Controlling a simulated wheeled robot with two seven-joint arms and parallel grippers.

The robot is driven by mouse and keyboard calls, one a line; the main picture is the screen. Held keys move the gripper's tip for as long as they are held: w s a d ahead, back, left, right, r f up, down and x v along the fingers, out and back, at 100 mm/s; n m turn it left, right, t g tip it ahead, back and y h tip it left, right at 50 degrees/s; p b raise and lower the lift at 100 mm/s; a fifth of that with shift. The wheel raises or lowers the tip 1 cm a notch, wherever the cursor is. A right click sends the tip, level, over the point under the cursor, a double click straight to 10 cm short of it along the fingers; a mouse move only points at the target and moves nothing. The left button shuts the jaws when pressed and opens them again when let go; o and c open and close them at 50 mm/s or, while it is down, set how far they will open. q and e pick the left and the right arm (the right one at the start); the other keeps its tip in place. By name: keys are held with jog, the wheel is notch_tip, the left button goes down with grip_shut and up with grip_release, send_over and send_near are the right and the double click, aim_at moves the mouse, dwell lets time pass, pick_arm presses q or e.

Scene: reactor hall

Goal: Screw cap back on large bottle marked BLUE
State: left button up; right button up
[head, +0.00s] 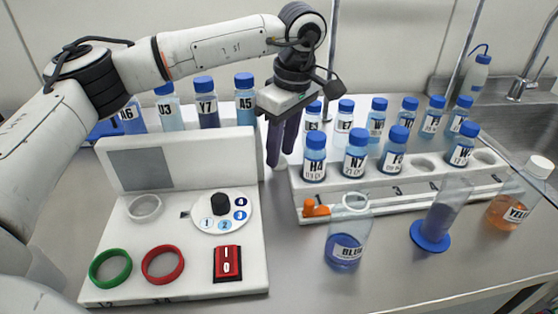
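The large bottle marked BLUE (345,249) stands upright on the bench right of centre, with blue liquid low inside. Its neck shows a pale ring and an open top; no closed cap is on it. I cannot make out a loose cap for it. My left gripper (280,158) points down, behind and left of the bottle, between the white panel and the bottle rack. Its two dark fingers look slightly apart, with nothing visible between them. My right gripper is not in view.
A white rack (400,203) holds several blue-capped bottles behind the BLUE bottle. A white panel (185,284) with rings, dial and switch is left. Bare bench lies in front.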

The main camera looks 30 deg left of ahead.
aim_at(281, 160)
pick_arm(q)
jog(key=shift+f, duration=0.7)
jog(key=c, duration=0.7)
jog(key=shift+o, duration=0.2)
jog(key=shift+r, duration=0.15)
notch_tip(281, 160, up, 18)
jog(key=p, duration=0.2)
